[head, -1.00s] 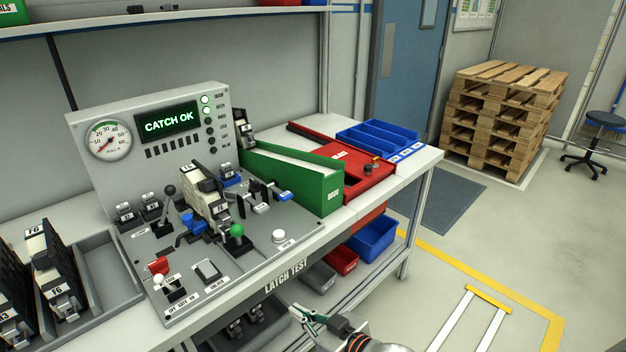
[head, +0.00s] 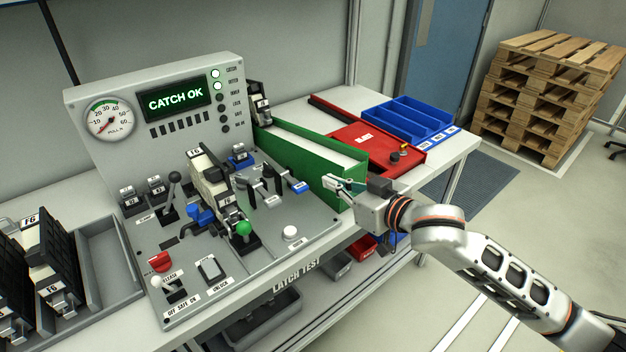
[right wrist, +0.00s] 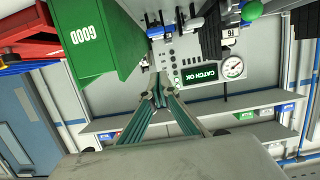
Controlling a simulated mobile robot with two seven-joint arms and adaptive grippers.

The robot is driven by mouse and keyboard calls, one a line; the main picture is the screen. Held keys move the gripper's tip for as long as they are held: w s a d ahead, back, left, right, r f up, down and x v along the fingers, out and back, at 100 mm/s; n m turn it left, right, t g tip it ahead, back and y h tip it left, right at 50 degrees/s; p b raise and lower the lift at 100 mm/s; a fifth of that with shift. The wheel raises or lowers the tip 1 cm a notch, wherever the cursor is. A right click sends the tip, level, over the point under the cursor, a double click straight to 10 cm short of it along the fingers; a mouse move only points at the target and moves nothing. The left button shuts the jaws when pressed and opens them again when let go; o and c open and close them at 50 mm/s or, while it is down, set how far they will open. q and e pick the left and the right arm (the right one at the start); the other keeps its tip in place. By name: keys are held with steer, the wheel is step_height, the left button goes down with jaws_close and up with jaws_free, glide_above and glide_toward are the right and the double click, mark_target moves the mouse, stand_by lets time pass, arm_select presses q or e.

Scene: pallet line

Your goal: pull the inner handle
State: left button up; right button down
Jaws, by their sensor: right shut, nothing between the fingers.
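The latch test panel (head: 200,265) stands on the bench, with a lit "CATCH OK" display (head: 175,99). A latch unit (head: 212,182) with blue parts sits mid-panel. Right of it are grey pull handles (head: 258,192), one with a blue tag (head: 299,187); their labels are too small to read, so I cannot tell which is the inner one. My right gripper (head: 328,181) is shut and empty, in front of the green box, right of the handles and apart from them. In the right wrist view its fingers (right wrist: 160,97) point toward the panel. My left gripper is not in view.
The green box (head: 305,160) stands close beside the handles and my right gripper. A red case (head: 350,135) and blue bin (head: 408,118) lie behind it. A green-knobbed lever (head: 243,229) and white button (head: 290,232) are in front of the handles.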

steer(key=shift+a, duration=0.1)
glide_toward(293, 182)
steer(key=w+a+r, duration=0.2)
steer(key=w+r, duration=0.1)
steer(key=r, duration=0.1)
steer(key=shift+w+a+f+b, duration=0.15)
steer(key=shift+f+b, duration=0.1)
steer(key=shift+f, duration=0.45)
steer(key=shift+w+d+f+b, duration=0.15)
steer(key=shift+f+b, duration=0.1)
steer(key=shift+f, duration=0.4)
steer(key=shift+w+a+f+b, duration=0.15)
steer(key=shift+f+b, duration=0.1)
steer(key=shift+f, duration=0.45)
